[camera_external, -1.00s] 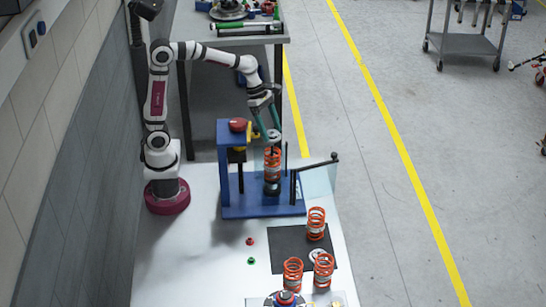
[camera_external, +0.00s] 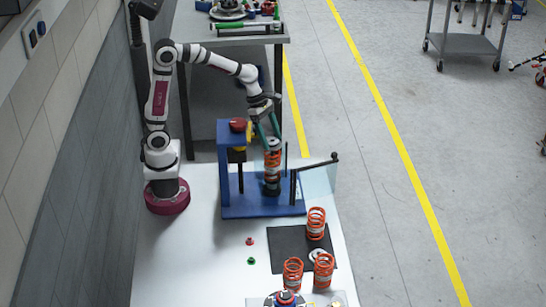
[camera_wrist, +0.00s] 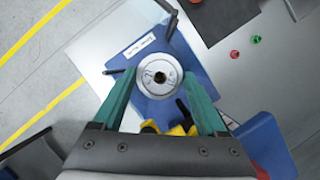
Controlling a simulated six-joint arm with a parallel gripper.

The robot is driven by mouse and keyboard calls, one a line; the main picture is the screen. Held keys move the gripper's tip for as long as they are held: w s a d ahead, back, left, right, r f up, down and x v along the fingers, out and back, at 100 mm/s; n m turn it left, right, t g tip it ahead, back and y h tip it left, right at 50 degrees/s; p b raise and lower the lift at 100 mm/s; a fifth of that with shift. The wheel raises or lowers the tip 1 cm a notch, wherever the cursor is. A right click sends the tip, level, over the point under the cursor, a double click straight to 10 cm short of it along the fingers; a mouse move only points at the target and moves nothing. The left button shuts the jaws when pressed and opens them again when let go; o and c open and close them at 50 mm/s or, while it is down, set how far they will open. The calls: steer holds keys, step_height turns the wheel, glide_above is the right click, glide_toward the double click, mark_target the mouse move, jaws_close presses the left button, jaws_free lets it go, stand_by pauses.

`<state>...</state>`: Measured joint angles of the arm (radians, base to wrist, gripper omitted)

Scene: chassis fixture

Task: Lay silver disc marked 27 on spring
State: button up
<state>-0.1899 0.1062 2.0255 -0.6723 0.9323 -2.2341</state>
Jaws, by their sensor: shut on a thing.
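The silver disc (camera_wrist: 158,77) is held between the teal fingers of my gripper (camera_wrist: 156,82). It has a dark centre hole, and the marks on its face are too small to read surely. In the external view my gripper (camera_external: 270,131) points down over the blue fixture (camera_external: 258,210). The orange spring (camera_external: 272,160) stands upright in that fixture, around a dark core. The disc (camera_external: 273,142) shows at the spring's top, touching or very close to it; I cannot tell which. The disc hides the spring in the wrist view.
A red knob (camera_external: 238,125) tops the fixture's blue column, left of the gripper. A black lever (camera_external: 318,163) and a clear panel stand at the right. Other orange springs (camera_external: 316,222) stand around a dark mat (camera_external: 288,240). A red and a green small part lie on the white table.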

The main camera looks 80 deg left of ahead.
steer(key=shift+f, duration=0.55)
steer(key=shift+f, duration=0.1)
steer(key=shift+f, duration=0.4)
steer(key=shift+f, duration=0.1)
stand_by(0.4)
steer(key=o, duration=1.4)
steer(key=shift+r, duration=3.5)
